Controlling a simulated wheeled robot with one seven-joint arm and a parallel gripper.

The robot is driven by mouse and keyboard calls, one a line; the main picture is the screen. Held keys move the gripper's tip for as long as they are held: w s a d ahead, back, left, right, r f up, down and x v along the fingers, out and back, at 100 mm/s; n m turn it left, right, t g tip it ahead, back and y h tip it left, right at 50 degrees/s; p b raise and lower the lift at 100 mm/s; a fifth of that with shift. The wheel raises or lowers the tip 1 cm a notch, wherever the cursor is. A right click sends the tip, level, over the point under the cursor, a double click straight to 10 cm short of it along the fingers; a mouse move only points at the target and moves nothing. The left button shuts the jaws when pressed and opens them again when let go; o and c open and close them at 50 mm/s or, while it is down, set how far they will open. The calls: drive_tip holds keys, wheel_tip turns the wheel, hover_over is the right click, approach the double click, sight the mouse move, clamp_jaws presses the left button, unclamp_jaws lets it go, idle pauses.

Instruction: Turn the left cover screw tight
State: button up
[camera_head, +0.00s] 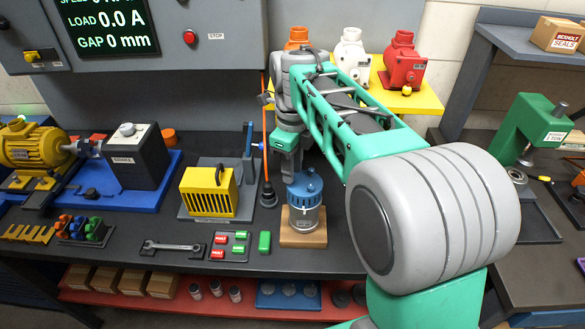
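A small cylindrical unit with a blue cover (305,187) and a pale, clear-looking body (304,217) stands upright on a wooden block (312,239) at the bench's front middle. My gripper (290,178) points down just above the left side of the blue cover. I cannot tell whether it touches the cover. The fingers are small and dark, and their gap is not clear. No separate cover screw can be made out; the left part of the cover is partly hidden by the gripper.
A yellow slotted box (208,192) stands left of the unit, with a wrench (172,246) and red and green pieces in front. A yellow motor (35,146) is at far left. Colored pumps (403,62) sit on a yellow shelf behind my arm. A green press (532,125) stands right.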

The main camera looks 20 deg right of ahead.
drive_tip(key=shift+o, duration=0.7)
drive_tip(key=shift+f, duration=0.15)
wheel_tip(320, 180, up, 8)
drive_tip(key=shift+b, duration=0.3)
drive_tip(key=shift+f, duration=0.1)
